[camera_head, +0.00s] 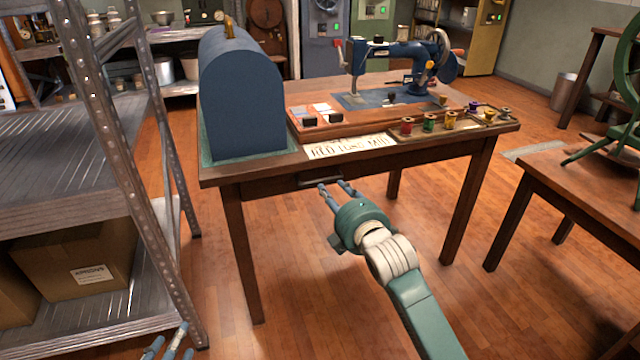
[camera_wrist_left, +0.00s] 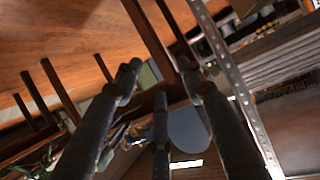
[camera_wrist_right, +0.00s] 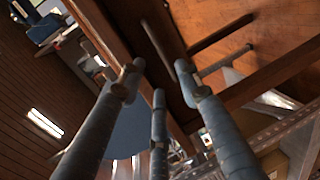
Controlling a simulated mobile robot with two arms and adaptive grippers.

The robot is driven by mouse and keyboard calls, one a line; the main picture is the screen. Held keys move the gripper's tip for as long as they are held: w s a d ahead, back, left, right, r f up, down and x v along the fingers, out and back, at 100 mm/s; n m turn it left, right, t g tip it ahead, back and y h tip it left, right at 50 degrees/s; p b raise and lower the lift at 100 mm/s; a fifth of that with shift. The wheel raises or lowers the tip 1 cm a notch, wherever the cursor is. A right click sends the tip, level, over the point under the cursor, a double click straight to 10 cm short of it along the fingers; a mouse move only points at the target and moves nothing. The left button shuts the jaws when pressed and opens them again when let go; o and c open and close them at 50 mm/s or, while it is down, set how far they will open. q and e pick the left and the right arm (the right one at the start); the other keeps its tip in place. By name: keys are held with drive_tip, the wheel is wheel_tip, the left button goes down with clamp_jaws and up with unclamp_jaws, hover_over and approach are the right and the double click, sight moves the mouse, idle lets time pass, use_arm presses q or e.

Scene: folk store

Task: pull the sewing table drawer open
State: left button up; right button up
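The wooden sewing table (camera_head: 222,174) stands in the middle of the head view. Its drawer (camera_head: 270,187) is a dark wooden front under the tabletop and looks closed. A small dark handle (camera_head: 308,183) is on the drawer front, partly hidden by my right fingertips. My right gripper (camera_head: 336,188) is open in front of the handle; I cannot tell whether it touches it. Its spread fingers also show in the right wrist view (camera_wrist_right: 158,70), with nothing seen between them. My left gripper (camera_head: 168,342) is low by the metal shelf. Its fingers are open and empty in the left wrist view (camera_wrist_left: 160,75).
On the tabletop are a blue domed case (camera_head: 243,100), a blue sewing machine (camera_head: 385,60), a paper sign (camera_head: 350,146) and a tray of thread spools (camera_head: 462,122). A metal shelf (camera_head: 172,130) stands at left, another wooden table (camera_head: 560,175) at right. The floor in front is clear.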

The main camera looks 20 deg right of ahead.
sight(321, 180)
drive_tip(key=w, duration=0.2)
drive_tip(key=w+f+b, duration=0.1)
drive_tip(key=w, duration=0.1)
drive_tip(key=shift+w+a+f, duration=0.1)
drive_tip(key=shift+w, duration=0.1)
drive_tip(key=w, duration=0.1)
drive_tip(key=w+b, duration=0.1)
drive_tip(key=w, duration=0.1)
drive_tip(key=shift+w+f+b, duration=0.3)
drive_tip(key=shift+w+f, duration=0.05)
drive_tip(key=shift+w, duration=0.05)
use_arm(q)
wheel_tip(321, 180, up, 15)
drive_tip(key=w+d+t+h, duration=0.2)
drive_tip(key=t, duration=0.5)
drive_tip(key=shift+w+d+t, duration=0.3)
drive_tip(key=shift+w, duration=0.05)
use_arm(e)
drive_tip(key=shift+w+a, duration=0.1)
drive_tip(key=shift+w, duration=0.15)
clamp_jaws()
